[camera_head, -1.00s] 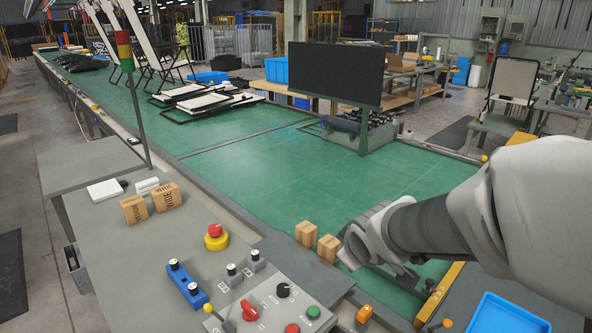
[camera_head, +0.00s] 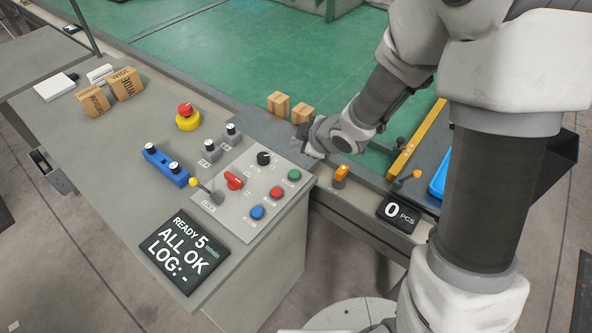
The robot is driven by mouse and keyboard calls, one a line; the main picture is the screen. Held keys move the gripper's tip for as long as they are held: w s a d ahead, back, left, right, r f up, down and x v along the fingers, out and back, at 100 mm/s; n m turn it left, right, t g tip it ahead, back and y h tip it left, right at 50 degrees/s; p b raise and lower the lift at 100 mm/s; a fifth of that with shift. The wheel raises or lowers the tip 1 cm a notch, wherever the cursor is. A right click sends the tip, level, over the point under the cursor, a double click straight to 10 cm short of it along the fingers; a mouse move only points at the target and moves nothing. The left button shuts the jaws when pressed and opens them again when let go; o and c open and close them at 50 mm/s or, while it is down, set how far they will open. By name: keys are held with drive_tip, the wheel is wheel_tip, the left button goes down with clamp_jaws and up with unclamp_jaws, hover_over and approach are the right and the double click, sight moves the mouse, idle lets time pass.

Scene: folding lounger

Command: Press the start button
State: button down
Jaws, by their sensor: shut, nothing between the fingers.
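The control panel (camera_head: 232,217) lies on the grey console at the lower middle. It bears a green button (camera_head: 294,175), a red button (camera_head: 277,193) and a blue button (camera_head: 257,212), along with a red rotary switch (camera_head: 234,180) and a black knob (camera_head: 264,158). I cannot read which button is labelled start. My gripper (camera_head: 303,146) is shut and empty, just beyond the panel's right corner, above and behind the green button and apart from it. The fingertips are small and partly hidden by the wrist.
A red emergency stop (camera_head: 187,117) on a yellow base and a blue switch block (camera_head: 166,164) stand on the console. A display (camera_head: 184,250) reads "ALL OK".

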sight(298, 176)
wheel_tip(298, 176, down, 9)
drive_tip(key=b, duration=0.8)
drive_tip(key=shift+r, duration=0.1)
idle(1.9)
drive_tip(key=shift+f+b, duration=0.45)
drive_tip(key=shift+b, duration=0.1)
